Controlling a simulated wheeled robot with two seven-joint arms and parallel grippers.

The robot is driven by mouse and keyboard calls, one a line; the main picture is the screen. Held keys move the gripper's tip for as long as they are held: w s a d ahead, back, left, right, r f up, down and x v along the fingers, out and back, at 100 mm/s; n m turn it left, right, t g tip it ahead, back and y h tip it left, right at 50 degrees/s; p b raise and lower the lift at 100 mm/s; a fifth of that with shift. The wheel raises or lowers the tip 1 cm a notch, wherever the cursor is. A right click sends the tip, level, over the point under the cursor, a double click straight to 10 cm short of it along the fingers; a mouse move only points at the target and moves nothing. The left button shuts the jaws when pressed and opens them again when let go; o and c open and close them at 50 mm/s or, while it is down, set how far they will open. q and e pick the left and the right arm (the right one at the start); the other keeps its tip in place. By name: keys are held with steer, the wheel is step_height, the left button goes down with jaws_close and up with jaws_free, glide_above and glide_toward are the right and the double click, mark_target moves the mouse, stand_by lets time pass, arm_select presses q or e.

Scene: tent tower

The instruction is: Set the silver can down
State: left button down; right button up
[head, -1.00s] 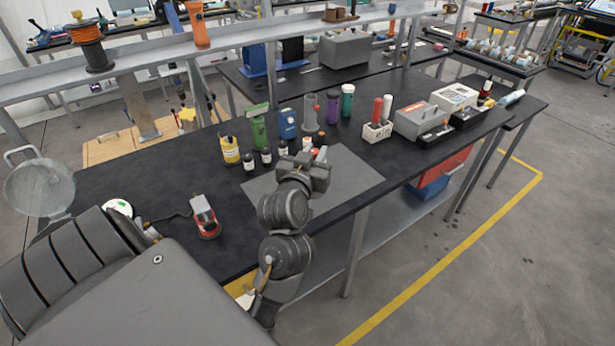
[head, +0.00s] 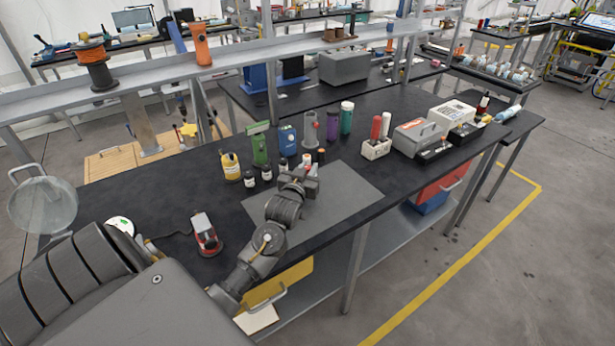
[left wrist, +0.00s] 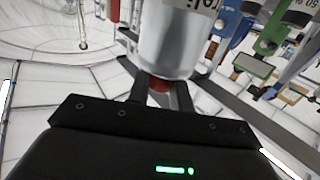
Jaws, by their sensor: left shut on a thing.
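My left gripper (head: 305,173) is over the far part of the grey mat (head: 345,190) on the black bench. It is shut on the silver can (left wrist: 172,42), which shows large between the fingers in the left wrist view, with dark lettering and a red end. In the head view the can is mostly hidden by the gripper, with only a small pale and red bit visible beyond it. I cannot tell whether the can touches the mat. My right gripper is not in view.
Behind the gripper stand a yellow bottle (head: 230,166), small dark bottles, a green holder (head: 259,148), a blue box (head: 287,140), a grey cylinder (head: 310,130) and a purple bottle (head: 332,126). The mat's right part is clear.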

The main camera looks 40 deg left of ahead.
arm_select(q)
step_height(320, 180, down, 3)
steer(key=shift+w+a+r+p, duration=0.1)
steer(key=shift+p, duration=0.7)
steer(key=shift+f, duration=0.2)
steer(key=shift+f, duration=0.2)
steer(key=c, duration=1.3)
jaws_free()
steer(key=shift+o, duration=0.2)
steer(key=b+v, duration=0.3)
steer(key=v, duration=0.9)
